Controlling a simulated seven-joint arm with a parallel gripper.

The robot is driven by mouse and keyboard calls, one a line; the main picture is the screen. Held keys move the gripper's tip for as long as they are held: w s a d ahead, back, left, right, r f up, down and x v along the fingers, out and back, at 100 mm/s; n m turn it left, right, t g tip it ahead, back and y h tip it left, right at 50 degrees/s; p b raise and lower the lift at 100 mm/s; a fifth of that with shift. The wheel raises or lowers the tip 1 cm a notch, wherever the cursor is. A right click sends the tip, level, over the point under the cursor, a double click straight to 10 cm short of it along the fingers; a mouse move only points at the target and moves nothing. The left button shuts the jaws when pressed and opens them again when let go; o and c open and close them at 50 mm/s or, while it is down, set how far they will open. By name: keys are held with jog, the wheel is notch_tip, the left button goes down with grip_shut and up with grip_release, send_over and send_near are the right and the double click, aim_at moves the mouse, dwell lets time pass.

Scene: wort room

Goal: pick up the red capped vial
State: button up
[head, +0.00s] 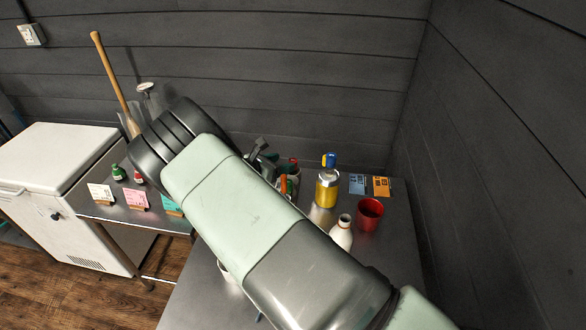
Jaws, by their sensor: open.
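A small red-topped vial (138,177) stands on the left steel table, beside a green one (118,172). Another small red top (293,161) shows just right of my gripper on the right table, with green near it; its body is mostly hidden. I cannot tell which of these is the red capped vial. My gripper (262,155) shows only in part beyond my arm, its dark parts close to the right-hand red top. It is open; its fingertips are not clear, and I see nothing held in it.
Blue and orange cards (381,186) lie behind. Small cards (100,194) stand on the left table's front edge. A white chest freezer (60,160) is far left.

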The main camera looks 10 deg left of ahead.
aim_at(290, 161)
jog(key=x, duration=0.4)
jog(key=shift+d, duration=0.3)
grip_shut()
